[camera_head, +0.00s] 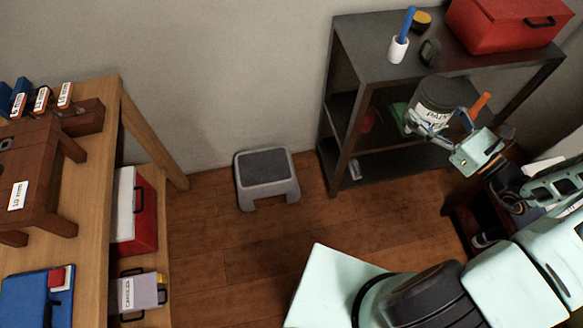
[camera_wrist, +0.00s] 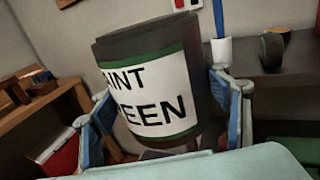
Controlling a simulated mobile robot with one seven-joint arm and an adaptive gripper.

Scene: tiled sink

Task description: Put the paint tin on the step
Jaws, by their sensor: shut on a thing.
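The paint tin (camera_head: 438,96) is dark grey with a white and green label, and it is held up in front of the dark shelf unit at the right. In the wrist view the tin (camera_wrist: 155,85) fills the middle, slightly tilted, its label partly reading "PAINT GREEN". My gripper (camera_head: 428,122) is shut on the tin, with one finger on each side of it. In the wrist view my gripper (camera_wrist: 165,130) shows both blue fingers against the tin's sides. The step (camera_head: 267,178) is a low grey stool on the wooden floor by the back wall, with nothing on it.
The shelf unit (camera_head: 379,68) bears a red toolbox (camera_head: 503,24), a white cup (camera_head: 397,50) with a blue-handled tool and small items. A wooden workbench (camera_head: 98,180) with boxes stands at the left. The floor (camera_head: 235,245) around the step is clear.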

